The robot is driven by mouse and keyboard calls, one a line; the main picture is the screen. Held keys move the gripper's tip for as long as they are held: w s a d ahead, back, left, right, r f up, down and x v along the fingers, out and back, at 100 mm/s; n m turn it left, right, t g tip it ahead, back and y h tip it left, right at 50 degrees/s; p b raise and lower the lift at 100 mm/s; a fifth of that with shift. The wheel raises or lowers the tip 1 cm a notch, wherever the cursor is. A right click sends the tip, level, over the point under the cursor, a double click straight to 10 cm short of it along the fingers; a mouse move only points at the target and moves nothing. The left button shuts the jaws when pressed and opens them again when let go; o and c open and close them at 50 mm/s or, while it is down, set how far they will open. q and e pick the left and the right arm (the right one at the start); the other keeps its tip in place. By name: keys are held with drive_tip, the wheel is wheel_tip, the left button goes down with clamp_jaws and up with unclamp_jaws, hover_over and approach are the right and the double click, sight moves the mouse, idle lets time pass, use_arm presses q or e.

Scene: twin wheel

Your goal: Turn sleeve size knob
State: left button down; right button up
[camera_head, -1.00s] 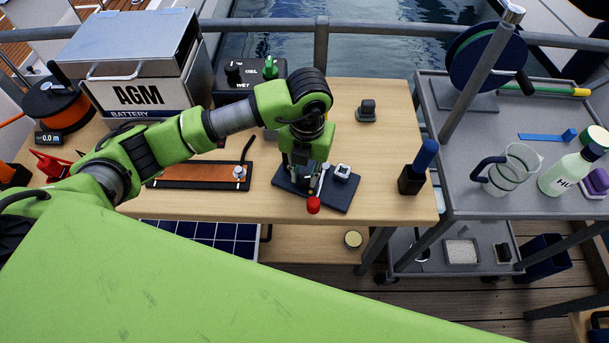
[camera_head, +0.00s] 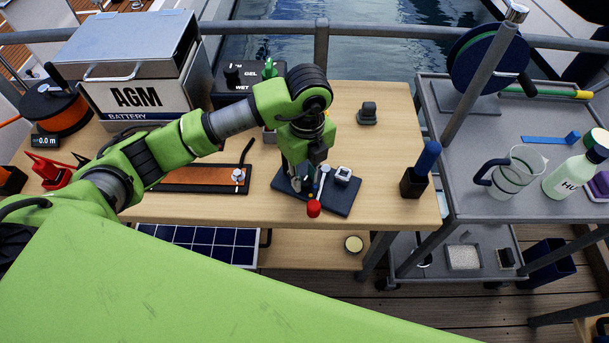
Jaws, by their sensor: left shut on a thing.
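A dark blue base plate (camera_head: 338,205) lies near the front edge of the wooden table. It carries a lever with a red knob (camera_head: 314,209) at its front end and a small white-and-dark block (camera_head: 343,175) on its right. My left gripper (camera_head: 297,188) reaches down over the left part of this plate, left of the lever. It is shut on a small part of the device there, which its own fingers mostly hide. I cannot tell whether that part is the sleeve size knob, and I see no size markings. My right gripper is not in view.
An AGM battery box (camera_head: 140,97) and a dark box (camera_head: 232,88) marked GEL and WET stand behind. A dark holder with a blue handle (camera_head: 427,157) stands at the right. A grey cart (camera_head: 470,200) is beyond.

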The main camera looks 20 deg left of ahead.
sight(306, 180)
use_arm(q)
drive_tip(key=shift+n, duration=0.6)
drive_tip(key=c, duration=1.8)
unclamp_jaws()
drive_tip(key=shift+r, duration=0.1)
wheel_tip(306, 180, up, 12)
drive_tip(key=shift+w+d+f, duration=0.1)
